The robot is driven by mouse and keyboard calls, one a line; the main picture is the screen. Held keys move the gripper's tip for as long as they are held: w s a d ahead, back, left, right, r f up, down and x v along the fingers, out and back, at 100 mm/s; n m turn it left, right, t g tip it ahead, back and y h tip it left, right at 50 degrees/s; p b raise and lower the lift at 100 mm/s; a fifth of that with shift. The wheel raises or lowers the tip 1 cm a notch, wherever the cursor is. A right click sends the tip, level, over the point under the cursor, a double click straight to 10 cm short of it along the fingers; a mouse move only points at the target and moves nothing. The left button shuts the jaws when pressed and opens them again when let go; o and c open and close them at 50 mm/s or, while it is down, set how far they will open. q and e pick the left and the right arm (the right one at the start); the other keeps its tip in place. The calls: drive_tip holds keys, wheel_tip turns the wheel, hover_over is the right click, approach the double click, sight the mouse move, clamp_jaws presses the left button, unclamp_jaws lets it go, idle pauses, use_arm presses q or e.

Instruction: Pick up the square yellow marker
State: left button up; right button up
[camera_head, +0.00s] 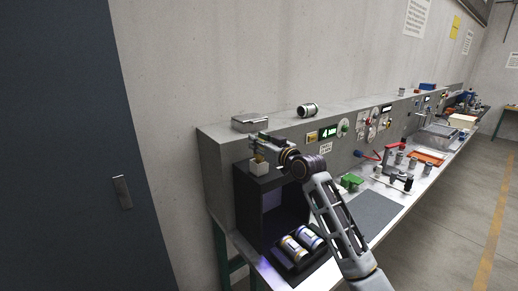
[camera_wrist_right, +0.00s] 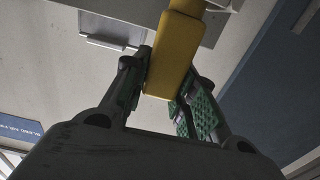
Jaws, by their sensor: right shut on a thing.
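The square yellow marker (camera_wrist_right: 172,55) fills the middle of the right wrist view, a long yellow square-sided bar. My right gripper (camera_wrist_right: 165,85) is shut on it, with green pads at its sides. I cannot tell whether the marker still sits in the block. My left gripper is not in view.
A dark open-fronted box (camera_head: 272,212) holds two cylinders (camera_head: 294,249) at its foot. A grey lidded case (camera_head: 251,121) and a metal ring (camera_head: 308,110) lie on the ledge behind. A grey mat (camera_head: 370,210) and several small parts lie on the bench to the right.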

drive_tip(key=shift+r, duration=0.1)
drive_tip(key=shift+r+b, duration=0.6)
drive_tip(key=shift+r, duration=4.3)
